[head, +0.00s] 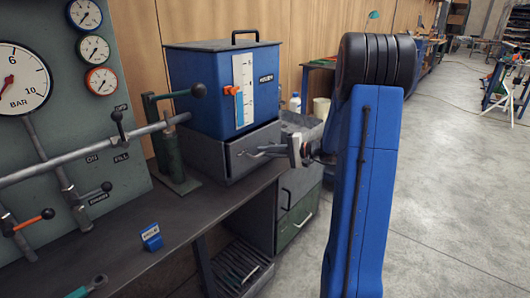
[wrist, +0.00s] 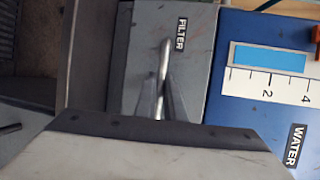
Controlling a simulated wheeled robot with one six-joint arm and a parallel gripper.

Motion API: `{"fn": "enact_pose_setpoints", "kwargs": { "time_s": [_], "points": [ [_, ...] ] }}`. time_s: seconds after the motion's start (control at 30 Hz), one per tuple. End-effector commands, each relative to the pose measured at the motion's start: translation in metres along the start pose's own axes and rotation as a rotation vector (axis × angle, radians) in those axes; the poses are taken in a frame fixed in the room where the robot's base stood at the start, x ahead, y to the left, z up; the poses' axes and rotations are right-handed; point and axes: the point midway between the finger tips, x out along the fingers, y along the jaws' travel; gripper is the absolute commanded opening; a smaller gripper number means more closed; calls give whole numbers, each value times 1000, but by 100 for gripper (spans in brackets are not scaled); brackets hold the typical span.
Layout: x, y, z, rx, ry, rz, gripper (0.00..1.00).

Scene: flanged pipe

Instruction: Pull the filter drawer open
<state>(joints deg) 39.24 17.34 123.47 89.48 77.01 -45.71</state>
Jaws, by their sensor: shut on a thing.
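The filter drawer (head: 238,158) is the grey front of the box under the blue water tank (head: 205,95). In the wrist view its grey face (wrist: 145,50) carries a FILTER label (wrist: 181,33) and a metal bar handle (wrist: 164,60). My gripper (head: 262,152) is at the drawer front, with its fingers shut on the handle; they also show in the wrist view (wrist: 160,100). The lower part of the handle is hidden by the fingers. The drawer front looks about flush with its box.
A lever hand pump (head: 172,150) stands left of the drawer box. A gauge panel (head: 70,120) with pipes and valves fills the left. A small blue block (head: 151,237) lies on the dark bench (head: 190,215). Open floor (head: 450,200) lies to the right.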

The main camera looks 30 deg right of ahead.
Motion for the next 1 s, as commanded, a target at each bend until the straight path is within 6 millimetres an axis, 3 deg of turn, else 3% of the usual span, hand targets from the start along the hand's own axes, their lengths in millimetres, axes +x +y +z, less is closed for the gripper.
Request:
{"fn": "enact_pose_setpoints", "kwargs": {
  "time_s": [0.17,0.7,1.0],
  "points": [
    [-24,5,9,2,3,1,0],
    [-133,29,54,2,4,0,0],
    [-164,36,67,2,2,2,0]
  ]
}}
